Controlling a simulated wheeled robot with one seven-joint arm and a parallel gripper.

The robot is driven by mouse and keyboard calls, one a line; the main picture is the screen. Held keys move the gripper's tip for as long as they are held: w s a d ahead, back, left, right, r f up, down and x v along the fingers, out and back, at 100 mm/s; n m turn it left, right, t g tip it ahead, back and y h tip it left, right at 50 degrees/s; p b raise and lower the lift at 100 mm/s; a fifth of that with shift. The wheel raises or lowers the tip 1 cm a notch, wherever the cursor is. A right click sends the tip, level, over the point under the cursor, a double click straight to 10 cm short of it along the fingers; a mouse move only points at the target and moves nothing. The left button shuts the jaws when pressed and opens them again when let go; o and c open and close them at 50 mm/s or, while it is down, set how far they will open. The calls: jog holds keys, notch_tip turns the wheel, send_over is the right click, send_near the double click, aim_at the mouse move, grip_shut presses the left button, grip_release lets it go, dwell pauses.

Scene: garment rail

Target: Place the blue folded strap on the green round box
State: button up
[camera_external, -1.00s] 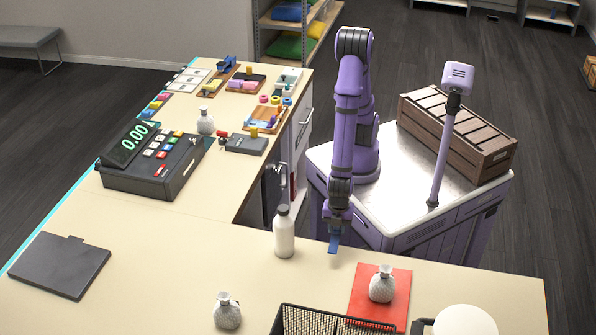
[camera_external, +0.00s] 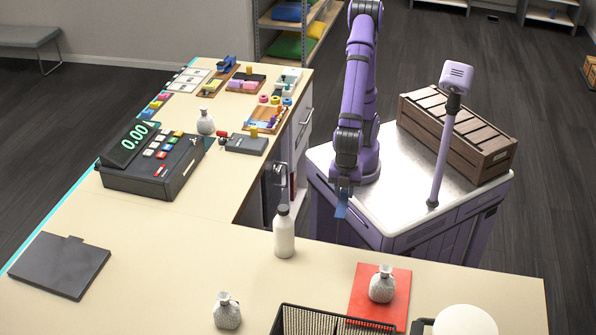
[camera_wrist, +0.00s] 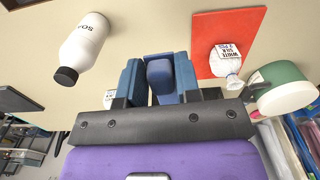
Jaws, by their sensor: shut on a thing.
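The blue folded strap (camera_external: 341,207) is held at the tip of my gripper (camera_external: 342,192), above the gap between the counter and my base. In the wrist view my gripper (camera_wrist: 158,85) is shut on the strap (camera_wrist: 160,75), which sits between the two blue fingers. A round thing with a green side and a pale face (camera_wrist: 282,88) shows at the right of the wrist view and looks like the green round box. A pale round top (camera_external: 465,322) at the bottom right of the external view may be the same thing; its green side is not visible there.
A white soap bottle (camera_external: 284,232) stands on the counter left of my gripper. A white pouch (camera_external: 382,284) stands on a red mat (camera_external: 364,312). A black wire basket (camera_external: 322,322) is at the front edge of the picture.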

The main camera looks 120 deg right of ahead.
jog(key=s+a, duration=0.5)
jog(key=a, duration=0.5)
jog(key=s+a, duration=0.5)
jog(key=a, duration=0.5)
jog(key=s+a, duration=0.6)
jog(key=a, duration=0.4)
jog(key=w+a+f, duration=0.9)
jog(key=a+f, duration=0.1)
jog(key=a, duration=0.3)
jog(key=shift+w+a+m, duration=0.2)
jog(key=shift+a+m, duration=0.1)
jog(key=shift+f, duration=0.2)
jog(key=o, duration=0.9)
jog(key=shift+r, duration=0.1)
